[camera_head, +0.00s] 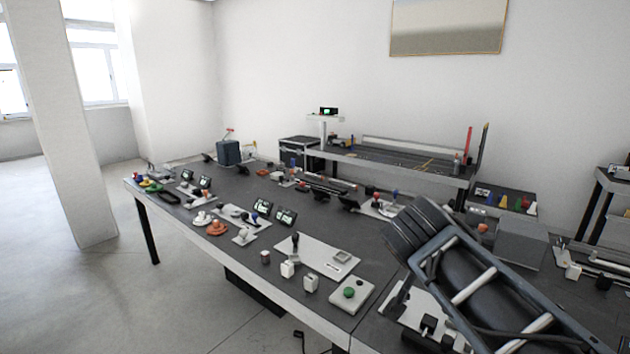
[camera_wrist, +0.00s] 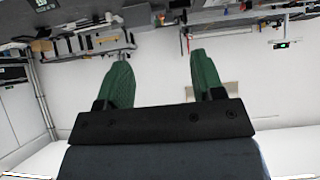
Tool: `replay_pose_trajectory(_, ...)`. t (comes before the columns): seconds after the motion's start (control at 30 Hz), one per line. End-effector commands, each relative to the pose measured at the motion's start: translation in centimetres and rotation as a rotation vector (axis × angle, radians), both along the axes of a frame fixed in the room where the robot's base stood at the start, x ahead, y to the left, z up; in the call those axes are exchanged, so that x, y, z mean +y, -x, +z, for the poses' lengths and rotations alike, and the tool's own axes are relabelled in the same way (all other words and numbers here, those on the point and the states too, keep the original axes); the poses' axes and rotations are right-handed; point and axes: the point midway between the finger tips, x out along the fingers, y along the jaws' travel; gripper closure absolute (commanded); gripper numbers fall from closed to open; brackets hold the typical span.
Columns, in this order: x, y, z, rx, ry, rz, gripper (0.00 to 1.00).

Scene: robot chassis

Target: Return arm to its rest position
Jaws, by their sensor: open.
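My gripper (camera_wrist: 161,80) shows in the wrist view with its two green fingers spread apart. Nothing is between the fingers. The wrist view is upside down, with the table and shelf things along the top and the pale wall behind the fingers. In the head view, part of my arm fills the lower right, in front of the table's right part. The gripper's fingers cannot be made out in the head view.
A long dark table (camera_head: 172,209) holds several small devices, including a white box with a green button (camera_head: 350,294). A back bench (camera_head: 400,162) stands along the wall. A white pillar (camera_head: 62,120) is at the left. The floor (camera_head: 150,300) at the lower left is clear.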

Motion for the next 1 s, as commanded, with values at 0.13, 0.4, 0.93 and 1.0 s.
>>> replay_pose_trajectory(0.13, 0.7, -0.1, -0.3, 0.046, 0.042, 0.086, 0.38)
replay_pose_trajectory(0.4, 2.5, 0.4, -3.7, 0.200, 0.074, 0.293, 0.38)
replay_pose_trajectory(0.93, 4.9, 8.7, -13.3, 0.519, -0.179, 0.694, 0.38)
replay_pose_trajectory(1.0, 4.5, 9.0, -13.2, 0.518, -0.191, 0.675, 0.38)
